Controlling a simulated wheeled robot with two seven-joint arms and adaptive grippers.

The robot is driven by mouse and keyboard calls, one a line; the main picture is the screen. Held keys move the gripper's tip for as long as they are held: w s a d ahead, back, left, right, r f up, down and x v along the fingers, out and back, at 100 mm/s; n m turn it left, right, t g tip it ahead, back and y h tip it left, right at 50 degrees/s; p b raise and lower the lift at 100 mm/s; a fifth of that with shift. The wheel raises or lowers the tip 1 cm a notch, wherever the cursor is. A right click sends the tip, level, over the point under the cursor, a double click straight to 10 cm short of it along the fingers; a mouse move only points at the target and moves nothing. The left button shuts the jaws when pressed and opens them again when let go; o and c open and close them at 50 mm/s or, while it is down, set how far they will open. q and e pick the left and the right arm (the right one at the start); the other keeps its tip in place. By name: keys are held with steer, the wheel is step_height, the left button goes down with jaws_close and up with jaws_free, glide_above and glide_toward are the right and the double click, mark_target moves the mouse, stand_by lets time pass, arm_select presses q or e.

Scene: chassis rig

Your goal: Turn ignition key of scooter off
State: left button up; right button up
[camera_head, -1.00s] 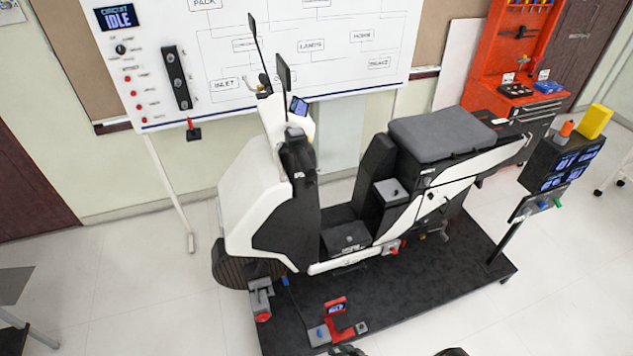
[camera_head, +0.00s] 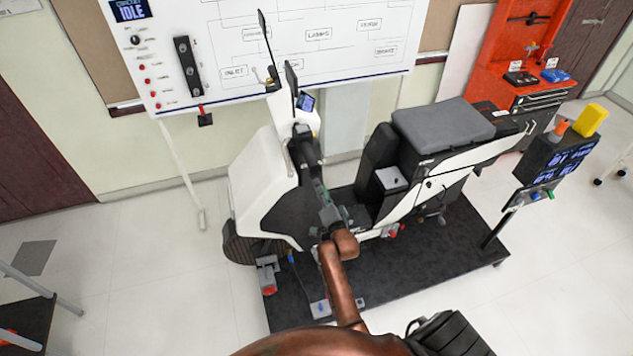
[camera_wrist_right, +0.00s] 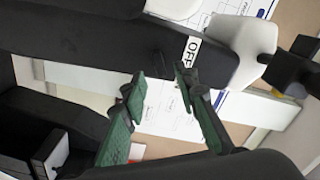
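The scooter (camera_head: 262,190), with a white and black body and a grey seat (camera_head: 443,124), stands on a dark platform. My right gripper (camera_head: 318,186) reaches up to the black steering column, its fingers toward the handlebar end. In the right wrist view the right gripper (camera_wrist_right: 160,77) has two green fingers, spread apart with nothing between them. Just beyond the fingertips is a black panel (camera_wrist_right: 120,38) of the scooter with a white OFF label (camera_wrist_right: 192,48). I cannot make out the ignition key in either view. My left gripper is not in view.
A whiteboard (camera_head: 228,74) with a diagram and a screen (camera_head: 130,9) reading IDLE stands behind the scooter. The platform (camera_head: 400,285) extends under and in front of it. A dark stand with displays (camera_head: 553,160) is at the right.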

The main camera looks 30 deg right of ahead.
mark_target(315, 177)
steer(key=b+x, duration=0.1)
steer(key=x, duration=0.1)
steer(key=b+x, duration=0.1)
steer(key=shift+w+f, duration=0.25)
steer(key=shift+w, duration=0.15)
steer(key=shift+w+d+r, duration=0.15)
steer(key=shift+w, duration=0.35)
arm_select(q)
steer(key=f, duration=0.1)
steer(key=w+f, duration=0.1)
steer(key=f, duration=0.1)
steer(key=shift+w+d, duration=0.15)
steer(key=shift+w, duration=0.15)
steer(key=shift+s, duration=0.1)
arm_select(e)
steer(key=shift+c, duration=0.6)
steer(key=shift+c, duration=0.7)
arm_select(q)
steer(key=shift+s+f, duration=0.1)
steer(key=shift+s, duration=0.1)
arm_select(e)
jaws_close()
